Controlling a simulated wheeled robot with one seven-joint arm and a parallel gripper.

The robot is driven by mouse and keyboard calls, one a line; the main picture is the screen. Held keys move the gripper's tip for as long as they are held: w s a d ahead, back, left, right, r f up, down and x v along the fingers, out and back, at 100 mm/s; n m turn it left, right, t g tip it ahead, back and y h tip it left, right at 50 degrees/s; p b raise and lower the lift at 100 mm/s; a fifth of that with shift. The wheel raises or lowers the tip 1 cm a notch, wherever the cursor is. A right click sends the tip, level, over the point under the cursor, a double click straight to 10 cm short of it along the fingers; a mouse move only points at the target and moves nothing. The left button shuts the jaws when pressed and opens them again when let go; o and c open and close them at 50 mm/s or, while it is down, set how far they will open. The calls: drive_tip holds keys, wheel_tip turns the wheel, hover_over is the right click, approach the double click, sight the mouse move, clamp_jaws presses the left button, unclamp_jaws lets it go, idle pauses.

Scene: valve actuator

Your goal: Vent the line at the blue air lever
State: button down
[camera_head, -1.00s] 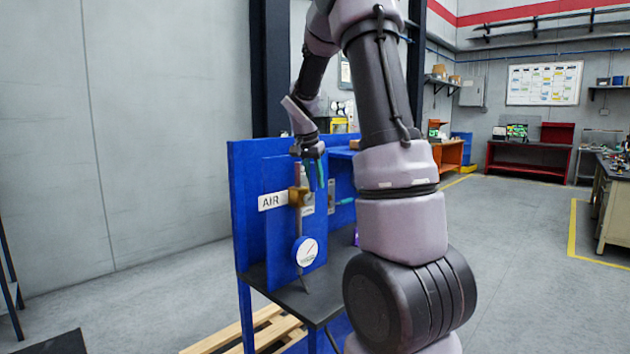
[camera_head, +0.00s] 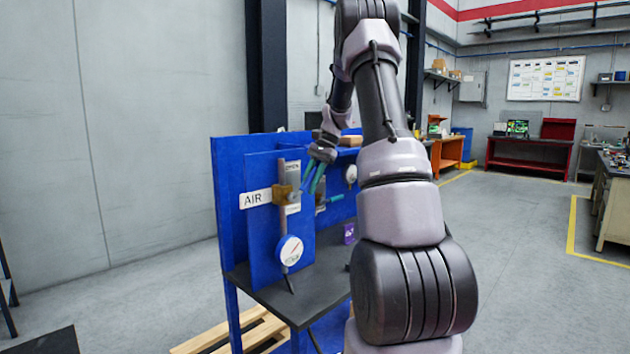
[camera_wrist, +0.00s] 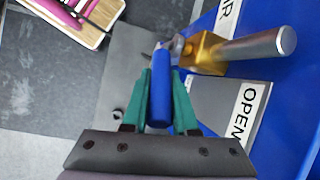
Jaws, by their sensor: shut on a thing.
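The blue air lever (camera_wrist: 160,98) lies between the two teal fingers of my gripper (camera_wrist: 160,76), which is shut on it. The lever's far end meets the brass valve body (camera_wrist: 206,52) on a grey pipe. In the head view my gripper (camera_head: 310,184) is just right of the brass valve (camera_head: 284,195), its fingers slanting down and left. An AIR sign (camera_head: 256,199) is left of the valve. An OPEN plate (camera_wrist: 242,112) is beside the lever in the wrist view. The round gauge (camera_head: 290,250) hangs below; its reading is too small to tell.
The blue panel (camera_head: 262,245) stands on a dark bench top (camera_head: 303,303). Another small gauge (camera_head: 351,174) and a teal-handled fitting (camera_head: 334,198) sit to the right of my gripper. A purple box (camera_head: 349,234) is on the bench. A wooden pallet (camera_head: 240,335) lies below.

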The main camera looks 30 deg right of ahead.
drive_tip(key=shift+w+d+f+m+g+y, duration=0.15)
drive_tip(key=shift+f+g+y, duration=0.25)
drive_tip(key=shift+f+y, duration=0.65)
drive_tip(key=shift+s+d+f+m+g+y, duration=0.15)
drive_tip(key=shift+f+g+y, duration=0.3)
drive_tip(key=shift+y, duration=1.1)
drive_tip(key=shift+w+d+f+g+y, duration=0.2)
drive_tip(key=shift+f+g+y, duration=0.15)
drive_tip(key=shift+f+y, duration=0.7)
drive_tip(key=shift+s+r+y, duration=0.1)
drive_tip(key=shift+r+y, duration=0.05)
drive_tip(key=shift+y, duration=0.2)
drive_tip(key=c, duration=0.7)
unclamp_jaws()
drive_tip(key=v, duration=1)
drive_tip(key=shift+w+d, duration=0.25)
drive_tip(key=shift+d, duration=0.05)
drive_tip(key=shift+r, duration=0.15)
